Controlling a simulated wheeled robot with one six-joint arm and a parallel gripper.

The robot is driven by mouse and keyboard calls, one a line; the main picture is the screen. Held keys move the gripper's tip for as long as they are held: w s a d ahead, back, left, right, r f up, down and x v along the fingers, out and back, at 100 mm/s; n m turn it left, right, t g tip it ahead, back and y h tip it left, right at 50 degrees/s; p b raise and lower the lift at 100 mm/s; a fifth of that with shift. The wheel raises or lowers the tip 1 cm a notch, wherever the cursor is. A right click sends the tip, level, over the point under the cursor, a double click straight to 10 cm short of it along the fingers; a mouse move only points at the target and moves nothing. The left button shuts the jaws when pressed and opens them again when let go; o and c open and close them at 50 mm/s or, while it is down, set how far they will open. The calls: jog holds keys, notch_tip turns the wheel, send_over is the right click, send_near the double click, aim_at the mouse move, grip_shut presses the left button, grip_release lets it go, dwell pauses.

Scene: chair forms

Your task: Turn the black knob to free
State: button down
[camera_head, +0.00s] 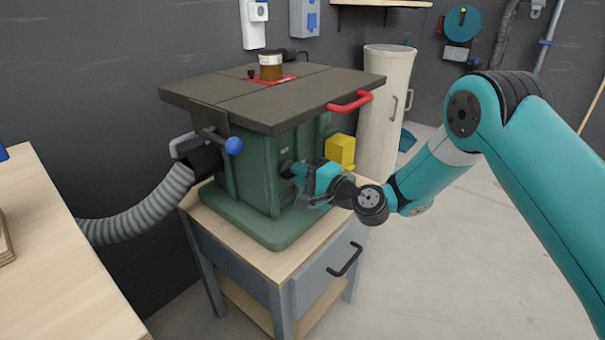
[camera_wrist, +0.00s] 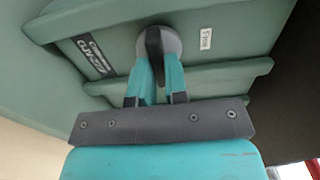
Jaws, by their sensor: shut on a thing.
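The black knob (camera_wrist: 154,42) sits on a round grey plate (camera_wrist: 172,43) on the side of the green machine body (camera_head: 243,185). My gripper (camera_wrist: 158,75) is at the knob, with its two teal fingers closed on either side of it. In the head view my gripper (camera_head: 297,172) reaches the machine's side from the right, and the knob is mostly hidden behind the fingers. In the wrist view the knob's bar looks nearly upright, tilted slightly. A small label (camera_wrist: 206,38) is right of the plate, too small to read surely.
A yellow box (camera_head: 340,150) is on the machine close to my gripper. A red handle (camera_head: 350,102) and a dark tabletop (camera_head: 210,95) overhang above. A wooden-topped stand (camera_head: 270,260) is below. Open floor (camera_head: 440,270) lies to the right.

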jog(key=c, duration=1.2)
grip_release()
jog(key=shift+s+a, duration=0.1)
jog(key=shift+a, duration=0.15)
jog(key=shift+c, duration=0.2)
jog(key=shift+o, duration=0.5)
jog(key=shift+d, duration=0.15)
jog(key=b+v, duration=1.3)
jog(key=v, duration=0.4)
jog(key=shift+d+b, duration=0.2)
jog(key=shift+b, duration=0.2)
jog(key=shift+s, duration=0.1)
